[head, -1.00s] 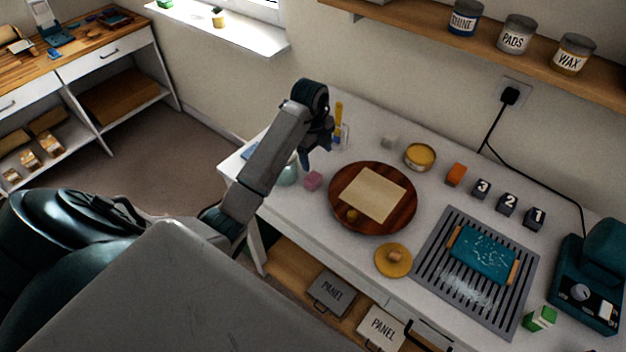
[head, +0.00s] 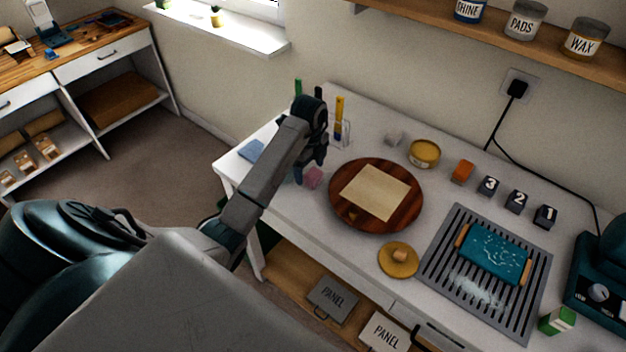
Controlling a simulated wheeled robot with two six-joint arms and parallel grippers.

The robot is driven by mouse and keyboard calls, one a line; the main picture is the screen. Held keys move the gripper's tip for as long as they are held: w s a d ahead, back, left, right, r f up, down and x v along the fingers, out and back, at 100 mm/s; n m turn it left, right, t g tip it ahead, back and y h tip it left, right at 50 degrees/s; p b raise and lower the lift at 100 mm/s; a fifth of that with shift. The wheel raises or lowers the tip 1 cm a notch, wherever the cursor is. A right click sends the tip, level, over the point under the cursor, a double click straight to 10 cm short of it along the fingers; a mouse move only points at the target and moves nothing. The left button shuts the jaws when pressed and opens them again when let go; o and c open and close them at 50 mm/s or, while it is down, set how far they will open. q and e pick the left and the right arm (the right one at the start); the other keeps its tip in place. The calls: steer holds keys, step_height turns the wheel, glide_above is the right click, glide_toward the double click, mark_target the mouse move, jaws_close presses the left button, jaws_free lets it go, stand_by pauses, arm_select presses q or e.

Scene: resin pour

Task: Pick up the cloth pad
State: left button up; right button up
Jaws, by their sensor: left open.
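No object is clearly marked as the cloth pad. A small pink block (head: 314,177) that could be the pad sits on the white table, left of the round wooden board. A flat blue folded piece (head: 251,150), perhaps cloth, lies at the table's far left end. My left gripper (head: 309,174) is open and points down, its fingers at the pink block and partly covering it. I cannot tell whether they touch it. No object shows held in it. My right gripper is not in view.
The wooden board (head: 336,207) bears a beige sheet (head: 376,191). A yellow tin (head: 424,153), an orange block (head: 462,171) and numbered blocks (head: 517,201) stand behind. A slotted grey tray (head: 452,290) with a teal slab (head: 494,252) is at right. Upright coloured tools (head: 340,112) stand behind my gripper.

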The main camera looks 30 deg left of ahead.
arm_select(q)
steer(key=shift+f+p, duration=0.3)
steer(key=shift+f, duration=0.9)
steer(key=c, duration=1)
steer(key=shift+c, duration=0.2)
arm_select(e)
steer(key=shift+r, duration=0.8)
arm_select(q)
steer(key=shift+a, duration=0.1)
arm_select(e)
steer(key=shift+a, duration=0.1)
arm_select(q)
steer(key=shift+r, duration=0.15)
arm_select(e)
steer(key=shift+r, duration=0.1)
